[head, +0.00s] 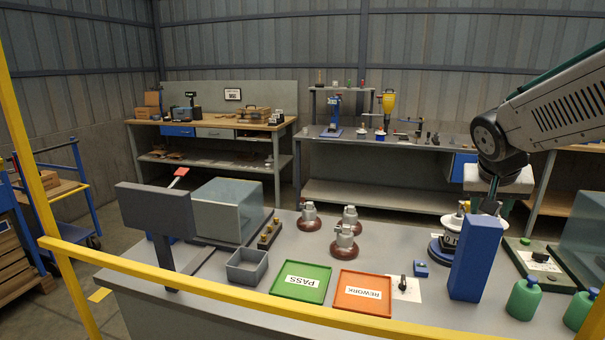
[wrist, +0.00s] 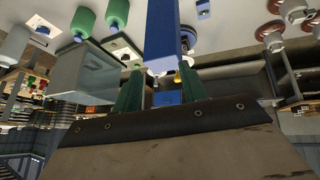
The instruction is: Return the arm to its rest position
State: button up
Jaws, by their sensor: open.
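My arm (head: 555,110) reaches in from the right in the head view, bent down over the bench's right part. My gripper (head: 489,204) hangs above and behind a tall blue block (head: 476,262), which partly hides what is below it. In the wrist view my gripper (wrist: 160,88) shows two green fingers spread apart, with nothing seen held between them. The blue block (wrist: 162,30) stands beyond the fingers in that view. A white insulator stack on a blue base (head: 440,250) is partly hidden behind the block.
Several brown-based insulators (head: 345,245) stand mid-bench. A green PASS tray (head: 301,284), an orange REWORK tray (head: 362,293) and a grey bin (head: 247,267) lie in front. A monitor (head: 157,212) and clear box (head: 227,210) stand left. A yellow rail (head: 250,293) crosses the front.

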jog(key=s+a+f+n+g+y, duration=0.1)
jog(key=s+a, duration=0.3)
jog(key=s, duration=0.5)
jog(key=s+a+f+n+g+y, duration=0.1)
jog(key=s+a, duration=0.3)
jog(key=s, duration=0.5)
jog(key=s+a+f+n+g+y, duration=0.1)
jog(key=s+a+f+n+y, duration=0.1)
jog(key=s, duration=0.8)
jog(key=shift+a+n+g, duration=0.4)
jog(key=shift+a+n, duration=0.2)
jog(key=shift+a, duration=0.65)
